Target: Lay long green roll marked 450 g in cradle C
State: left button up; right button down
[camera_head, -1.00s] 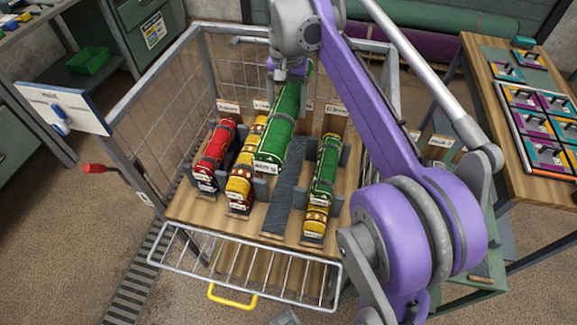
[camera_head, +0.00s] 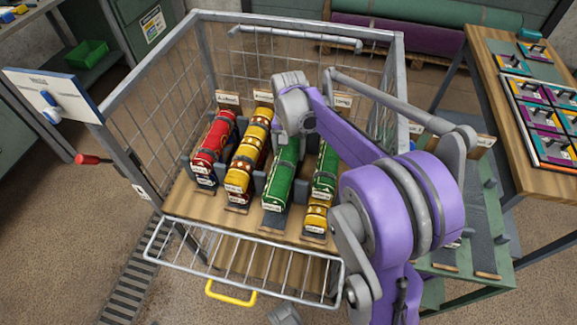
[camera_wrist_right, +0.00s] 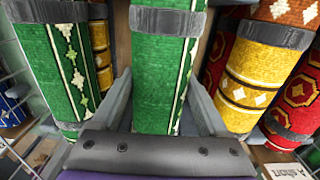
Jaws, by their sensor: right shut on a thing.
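The long green roll (camera_head: 280,180) lies in the third cradle from the left (camera_head: 273,221), in the wire cage. In the head view my own wrist hides the fingers and the roll's far end.
A red roll (camera_head: 212,150) and a long yellow roll (camera_head: 247,160) fill the cradles to the left. A short green roll (camera_head: 326,170) and a yellow one (camera_head: 317,214) lie to the right. The cage's front gate (camera_head: 245,262) is folded down. A side table stands right.

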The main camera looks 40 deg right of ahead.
aim_at(276, 185)
jog(key=shift+f+b, duration=0.45)
jog(key=shift+f, duration=3.1)
jog(key=shift+f, duration=0.1)
grip_release()
notch_tip(276, 185, up, 12)
jog(key=shift+a+r+p, duration=0.1)
jog(key=shift+p, duration=0.8)
jog(key=s+a+n, duration=0.1)
jog(key=s+a, duration=0.2)
jog(key=s+a+n+t, duration=0.1)
jog(key=s+a+n, duration=0.1)
jog(key=s+a, duration=0.1)
jog(key=s+a+n+t, duration=0.1)
jog(key=s+a+n, duration=0.1)
jog(key=s+a, duration=0.1)
jog(key=shift+a, duration=0.7)
jog(key=s+a+f+n+t, duration=0.3)
jog(key=s+a+f+n, duration=0.2)
jog(key=s, duration=0.4)
jog(key=shift+s+a+f, duration=0.3)
jog(key=shift+s+a, duration=0.1)
jog(key=shift+a, duration=0.4)
